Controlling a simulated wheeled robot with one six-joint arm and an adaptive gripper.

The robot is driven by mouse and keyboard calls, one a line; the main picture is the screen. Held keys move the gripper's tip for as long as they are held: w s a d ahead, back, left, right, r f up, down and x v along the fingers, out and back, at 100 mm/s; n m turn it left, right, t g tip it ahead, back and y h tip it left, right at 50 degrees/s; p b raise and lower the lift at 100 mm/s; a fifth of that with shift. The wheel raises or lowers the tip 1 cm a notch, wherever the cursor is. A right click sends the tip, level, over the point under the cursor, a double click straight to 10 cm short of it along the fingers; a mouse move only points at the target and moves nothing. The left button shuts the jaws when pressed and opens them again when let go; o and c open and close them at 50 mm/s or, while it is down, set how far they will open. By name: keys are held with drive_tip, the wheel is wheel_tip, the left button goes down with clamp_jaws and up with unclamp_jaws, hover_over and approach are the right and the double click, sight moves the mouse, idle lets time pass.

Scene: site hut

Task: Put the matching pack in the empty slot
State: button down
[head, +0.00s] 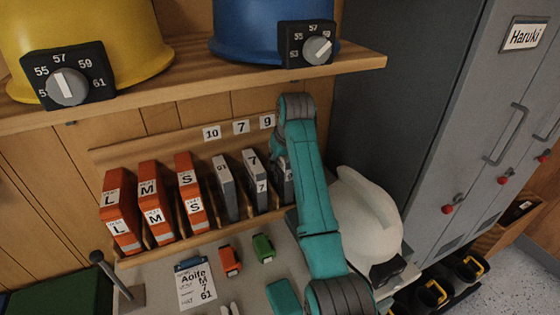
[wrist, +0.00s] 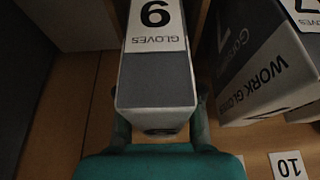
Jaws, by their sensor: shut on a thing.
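My gripper (wrist: 160,135) is shut on a grey-and-white glove pack (wrist: 157,82) with a 9 on its white label. In the head view my arm hides the gripper and most of this pack (head: 283,180), at the right end of the rack. Beside it stand a grey pack marked 7 (head: 253,178) and another grey pack (head: 227,186). Orange packs L (head: 122,215), M (head: 155,205) and S (head: 190,195) stand to the left. The paper card (head: 196,286) reads Aoife, M, 7, 61. I cannot make out an empty slot.
A neighbouring work glove pack (wrist: 262,65) stands close on the right in the wrist view. A white helmet (head: 362,215) sits right of my arm. A wooden shelf (head: 190,85) with yellow and blue helmets overhangs the rack. Grey lockers (head: 470,130) stand at right.

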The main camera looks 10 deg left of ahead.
drive_tip(key=shift+f, duration=0.5)
drive_tip(key=c, duration=0.7)
unclamp_jaws()
